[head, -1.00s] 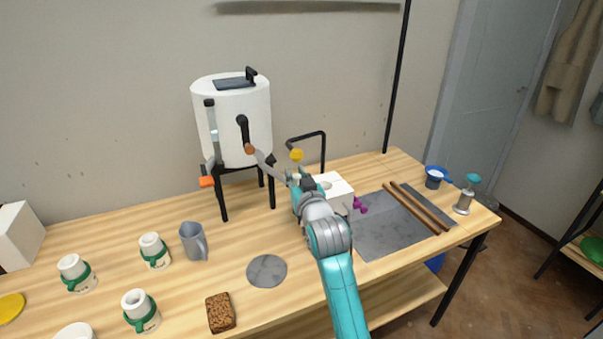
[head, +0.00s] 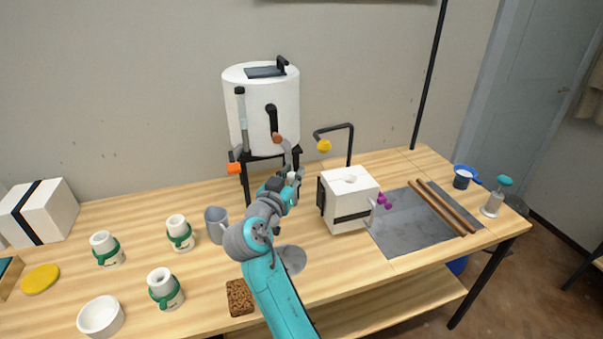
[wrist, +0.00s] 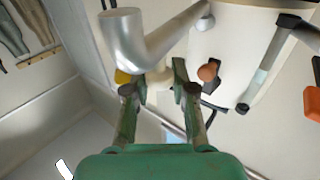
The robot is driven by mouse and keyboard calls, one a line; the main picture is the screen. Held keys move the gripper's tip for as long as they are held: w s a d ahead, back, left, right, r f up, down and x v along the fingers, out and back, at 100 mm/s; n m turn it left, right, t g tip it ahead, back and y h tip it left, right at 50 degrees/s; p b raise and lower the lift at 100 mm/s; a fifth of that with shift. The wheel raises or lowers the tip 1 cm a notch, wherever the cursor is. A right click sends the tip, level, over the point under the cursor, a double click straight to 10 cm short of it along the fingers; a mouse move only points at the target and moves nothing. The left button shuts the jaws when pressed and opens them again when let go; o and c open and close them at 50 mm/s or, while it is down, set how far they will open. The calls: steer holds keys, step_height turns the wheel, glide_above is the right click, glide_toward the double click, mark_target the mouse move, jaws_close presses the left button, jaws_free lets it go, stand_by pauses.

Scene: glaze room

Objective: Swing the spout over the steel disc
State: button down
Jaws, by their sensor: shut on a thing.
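The white urn (head: 262,105) stands on a black stand at the back of the bench. Its grey bent spout (head: 288,152) comes out low at the front and points toward me and slightly right. My gripper (head: 292,180) is at the spout's outer end, shut on a pale knob (wrist: 156,76) that appears to belong to it. The wrist view shows the spout's elbow (wrist: 128,42) just beyond my fingers. The grey disc (head: 293,260) lies flat on the bench, in front of the spout's end, partly hidden by my arm. I cannot tell whether the outlet is above it.
A grey jug (head: 216,224) stands left of my arm, beside several green-banded mugs (head: 180,234). A brown sponge-like block (head: 240,297) lies near the front.

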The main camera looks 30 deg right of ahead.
steer(key=shift+w+a+m+g+h, duration=0.6)
steer(key=shift+a+m+g, duration=0.25)
steer(key=shift+g, duration=0.25)
steer(key=shift+a, duration=0.1)
steer(key=c, duration=1)
jaws_free()
steer(key=shift+o, duration=0.2)
steer(key=shift+a, duration=0.1)
steer(key=v, duration=1.2)
steer(key=shift+f, duration=0.1)
